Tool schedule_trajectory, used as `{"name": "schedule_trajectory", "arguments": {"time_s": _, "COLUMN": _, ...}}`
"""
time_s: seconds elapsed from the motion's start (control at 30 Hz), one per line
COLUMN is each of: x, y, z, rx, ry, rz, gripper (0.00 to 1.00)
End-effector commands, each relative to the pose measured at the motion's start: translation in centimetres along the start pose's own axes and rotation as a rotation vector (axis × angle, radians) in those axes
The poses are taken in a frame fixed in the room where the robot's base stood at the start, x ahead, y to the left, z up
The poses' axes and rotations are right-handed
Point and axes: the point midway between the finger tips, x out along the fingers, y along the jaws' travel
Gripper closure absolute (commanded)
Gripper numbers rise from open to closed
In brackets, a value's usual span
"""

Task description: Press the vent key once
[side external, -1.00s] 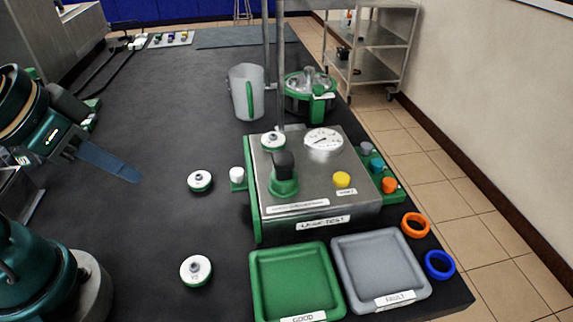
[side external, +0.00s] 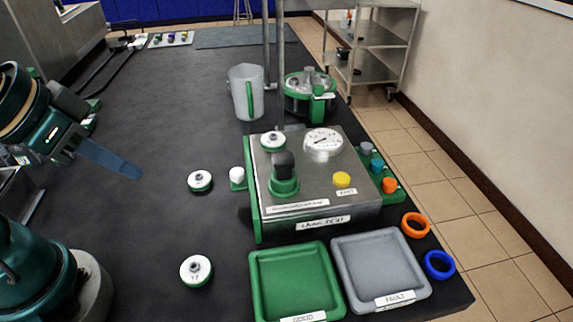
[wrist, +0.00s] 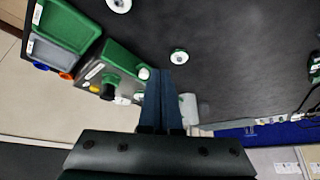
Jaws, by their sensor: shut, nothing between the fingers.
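A metal leak-test box (side external: 322,206) with green edges stands on the dark bench. On its top, toward the front right, is a round yellow key (side external: 342,180) with a small label (side external: 346,191) that is hard to read. The key looks raised. My gripper (side external: 139,173) is shut and empty above the bench, well left of the box and apart from it. In the wrist view, the blue fingers of my gripper (wrist: 165,72) are together, and the box (wrist: 115,73) lies to their left.
A black knob on a green base (side external: 284,180) and a dial gauge (side external: 323,140) rise from the box top. A green tray (side external: 256,285) and a grey tray (side external: 340,275) lie in front. White discs (side external: 200,181) sit left of the box. A jug (side external: 240,90) stands behind.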

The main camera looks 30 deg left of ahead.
Motion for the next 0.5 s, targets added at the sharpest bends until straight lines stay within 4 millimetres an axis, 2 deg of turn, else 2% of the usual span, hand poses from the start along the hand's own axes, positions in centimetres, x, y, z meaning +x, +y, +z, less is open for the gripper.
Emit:
{"name": "schedule_trajectory", "arguments": {"time_s": 0.17, "x": -1.4, "y": -0.9, "z": -4.0, "rx": 0.055, "ry": 0.108, "rz": -0.044, "gripper": 1.00}}
{"name": "schedule_trajectory", "arguments": {"time_s": 0.27, "x": -2.0, "y": -1.0, "z": -7.6, "rx": 0.132, "ry": 0.167, "rz": -0.071, "gripper": 1.00}}
{"name": "schedule_trajectory", "arguments": {"time_s": 0.5, "x": -2.0, "y": 0.9, "z": -15.6, "rx": 0.332, "ry": 0.269, "rz": -0.103, "gripper": 1.00}}
